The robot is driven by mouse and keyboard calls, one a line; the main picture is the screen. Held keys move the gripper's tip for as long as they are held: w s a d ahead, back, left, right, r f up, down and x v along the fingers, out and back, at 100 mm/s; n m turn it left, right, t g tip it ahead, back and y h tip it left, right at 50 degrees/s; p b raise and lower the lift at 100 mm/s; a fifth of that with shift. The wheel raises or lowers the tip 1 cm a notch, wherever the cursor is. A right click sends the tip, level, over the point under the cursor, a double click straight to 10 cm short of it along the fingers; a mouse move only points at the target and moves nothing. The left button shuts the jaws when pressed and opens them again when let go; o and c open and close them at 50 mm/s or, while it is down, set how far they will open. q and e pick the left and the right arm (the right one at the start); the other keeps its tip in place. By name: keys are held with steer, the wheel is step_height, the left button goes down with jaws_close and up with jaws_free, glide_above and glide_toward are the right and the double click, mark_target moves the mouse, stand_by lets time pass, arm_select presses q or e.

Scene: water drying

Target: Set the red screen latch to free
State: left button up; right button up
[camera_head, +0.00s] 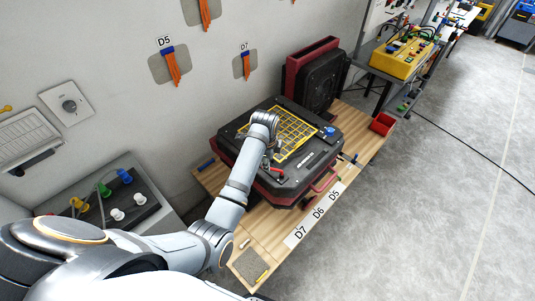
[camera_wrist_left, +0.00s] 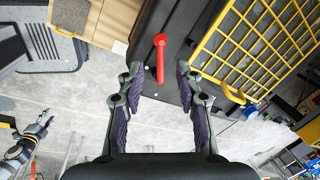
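The red screen latch (camera_head: 277,173) is a short red lever on the black top of the drying machine (camera_head: 310,168), beside the yellow screen grid (camera_head: 297,140). In the left wrist view the red latch (camera_wrist_left: 160,60) has a round head at the top and its bar points down the picture. My left gripper (camera_wrist_left: 159,74) is open, with one finger on each side of the latch's lower end and visible gaps on both sides. In the head view my left gripper (camera_head: 268,160) is over the machine, partly hidden by my wrist.
The machine stands on a wooden bench (camera_head: 250,225) with labels D7, D6 and D5. A blue knob (camera_head: 329,131) sits on the machine's far corner. A red bin (camera_head: 382,124) stands at the bench's far end. A yellow control box (camera_head: 402,60) is beyond. Grey floor is right.

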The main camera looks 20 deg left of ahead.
arm_select(q)
step_height(320, 180, up, 7)
steer(key=s, duration=0.1)
steer(key=shift+s+r, duration=0.15)
steer(key=shift+s, duration=0.1)
